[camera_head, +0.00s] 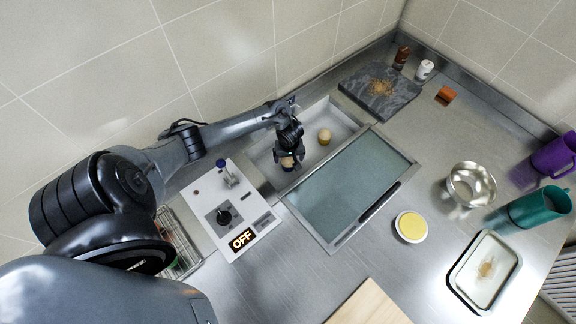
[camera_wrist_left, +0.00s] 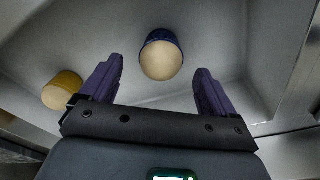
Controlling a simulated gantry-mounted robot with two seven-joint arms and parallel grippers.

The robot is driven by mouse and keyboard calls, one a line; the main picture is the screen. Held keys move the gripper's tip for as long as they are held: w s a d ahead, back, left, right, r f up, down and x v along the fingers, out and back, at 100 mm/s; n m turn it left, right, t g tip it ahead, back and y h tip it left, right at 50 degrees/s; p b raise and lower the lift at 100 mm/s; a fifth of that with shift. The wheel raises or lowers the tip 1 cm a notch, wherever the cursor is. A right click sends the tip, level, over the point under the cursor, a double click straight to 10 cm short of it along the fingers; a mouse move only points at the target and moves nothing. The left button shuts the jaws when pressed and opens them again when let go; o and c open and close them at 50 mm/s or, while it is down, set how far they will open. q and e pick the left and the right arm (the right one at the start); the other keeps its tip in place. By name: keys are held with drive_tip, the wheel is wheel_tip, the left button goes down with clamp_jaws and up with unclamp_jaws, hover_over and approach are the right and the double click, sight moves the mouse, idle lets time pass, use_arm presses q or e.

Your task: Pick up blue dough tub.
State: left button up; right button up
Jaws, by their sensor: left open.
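The blue dough tub (camera_wrist_left: 161,55), with a blue rim around pale dough, sits in the recessed metal bin (camera_head: 347,118). It shows ahead of and between my left gripper's purple fingers in the left wrist view. My left gripper (camera_wrist_left: 158,72) is open, with no finger seen touching the tub. In the head view my left gripper (camera_head: 288,156) hangs over the left part of the bin, and the blue dough tub (camera_head: 288,163) is partly hidden beneath it. A second tub, yellow (camera_head: 325,137), stands to the right in the bin; it also shows in the wrist view (camera_wrist_left: 62,90). My right gripper is not in view.
A sliding glass lid (camera_head: 345,190) lies on the near side of the bin. A control box (camera_head: 226,208) with a knob and lever reads OFF at left. A stone board (camera_head: 379,92) is behind; a steel bowl (camera_head: 471,186) and yellow-topped dish (camera_head: 411,226) stand right.

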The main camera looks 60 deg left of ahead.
sight(288, 162)
use_arm(q)
drive_tip(key=shift+w+a+f+b, duration=0.15)
drive_tip(key=shift+f+b, duration=0.4)
drive_tip(key=shift+f, duration=0.8)
drive_tip(key=shift+s+a+f+b, duration=0.1)
drive_tip(key=shift+a+f+b, duration=0.3)
drive_tip(key=shift+f, duration=0.95)
drive_tip(key=shift+d, duration=0.15)
drive_tip(key=c, duration=1.2)
drive_tip(key=shift+o, duration=0.2)
drive_tip(key=shift+r, duration=0.15)
